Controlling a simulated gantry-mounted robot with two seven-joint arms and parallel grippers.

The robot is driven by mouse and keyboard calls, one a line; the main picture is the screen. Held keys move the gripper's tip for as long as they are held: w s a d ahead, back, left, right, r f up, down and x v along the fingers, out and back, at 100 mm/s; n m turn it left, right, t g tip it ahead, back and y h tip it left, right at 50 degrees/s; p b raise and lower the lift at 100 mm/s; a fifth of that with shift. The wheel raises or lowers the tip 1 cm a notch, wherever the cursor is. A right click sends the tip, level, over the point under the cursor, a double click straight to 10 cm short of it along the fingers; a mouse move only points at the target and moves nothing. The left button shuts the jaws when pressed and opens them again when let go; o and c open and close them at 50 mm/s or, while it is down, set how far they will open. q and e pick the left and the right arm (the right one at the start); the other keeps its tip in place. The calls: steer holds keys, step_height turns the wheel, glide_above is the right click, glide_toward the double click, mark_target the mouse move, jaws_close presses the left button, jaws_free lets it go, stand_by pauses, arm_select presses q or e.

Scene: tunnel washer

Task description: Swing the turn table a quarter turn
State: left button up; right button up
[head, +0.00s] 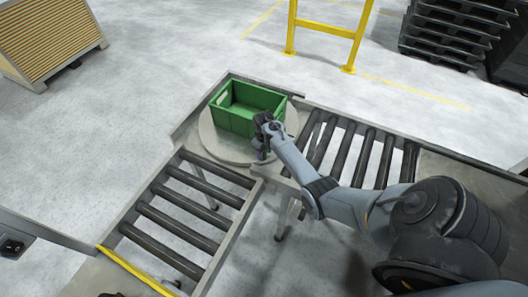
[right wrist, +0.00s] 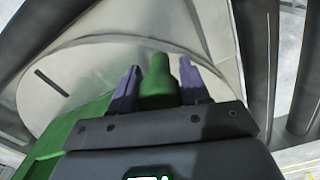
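The round grey turn table (head: 207,135) sits at the corner between two roller conveyors. A green crate (head: 233,121) with handle slots stands on it and looks empty. My right gripper (head: 262,133) is low at the table's right side, close beside the crate. In the right wrist view, a green upright knob (right wrist: 158,92) stands between the two purple fingers of my right gripper (right wrist: 158,66). Narrow gaps show between the knob and the fingers, so the gripper looks open around it. The knob is hidden behind the gripper in the head view. My left gripper is not in view.
One roller conveyor (head: 187,205) runs toward the lower left, another (head: 345,150) to the right. A yellow rail (head: 325,27) and black pallets (head: 450,30) stand behind. A slatted crate (head: 48,40) is at the upper left. The floor behind the table is clear.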

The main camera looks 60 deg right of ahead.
jaws_close()
steer(key=shift+w+a, duration=0.15)
